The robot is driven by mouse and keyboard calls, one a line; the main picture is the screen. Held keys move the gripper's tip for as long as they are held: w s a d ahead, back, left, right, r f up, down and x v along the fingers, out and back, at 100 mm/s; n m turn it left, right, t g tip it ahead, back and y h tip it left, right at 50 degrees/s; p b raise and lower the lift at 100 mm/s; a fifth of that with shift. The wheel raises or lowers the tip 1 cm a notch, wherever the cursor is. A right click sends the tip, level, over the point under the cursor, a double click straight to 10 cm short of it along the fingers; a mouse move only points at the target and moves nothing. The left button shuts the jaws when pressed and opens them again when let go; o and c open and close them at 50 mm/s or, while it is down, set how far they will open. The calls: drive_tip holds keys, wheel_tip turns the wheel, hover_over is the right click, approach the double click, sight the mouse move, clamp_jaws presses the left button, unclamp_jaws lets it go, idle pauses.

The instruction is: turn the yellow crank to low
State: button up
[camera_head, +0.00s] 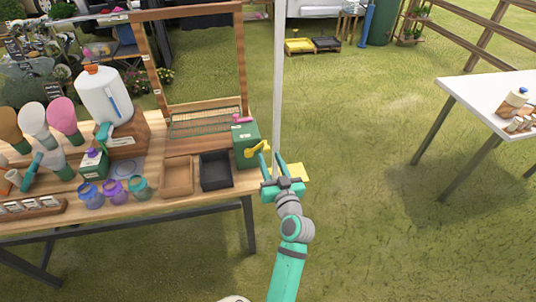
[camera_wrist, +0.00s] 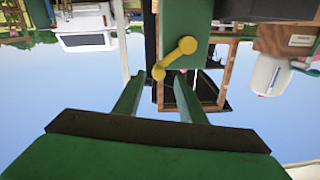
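The yellow crank (camera_head: 257,149) is on the side of a green box (camera_head: 245,135) at the right end of the wooden table. In the wrist view the crank (camera_wrist: 174,58) is a bar with two round ends, lying diagonally across the green box face (camera_wrist: 183,22). My gripper (camera_head: 272,159) is just right of the crank in the head view. In the wrist view its two fingers (camera_wrist: 159,84) are spread apart with nothing between them, and the crank appears beyond the tips. I see no contact. Low markings are not readable.
A pink handle (camera_head: 242,119) is on top of the green box. A black tray (camera_head: 216,184) and a wooden tray (camera_head: 178,191) sit left of it. A pale pole (camera_head: 278,75) rises behind my gripper. Open grass (camera_head: 360,200) lies to the right, before a white table (camera_head: 480,95).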

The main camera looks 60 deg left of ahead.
sight(266, 149)
drive_tip(key=shift+w+a, duration=0.2)
drive_tip(key=shift+a, duration=0.6)
drive_tip(key=shift+w+a, duration=0.2)
drive_tip(key=shift+a, duration=0.6)
drive_tip(key=shift+w, duration=0.1)
clamp_jaws()
drive_tip(key=shift+s+r, duration=0.2)
drive_tip(key=shift+s, duration=0.1)
drive_tip(key=shift+n, duration=0.3)
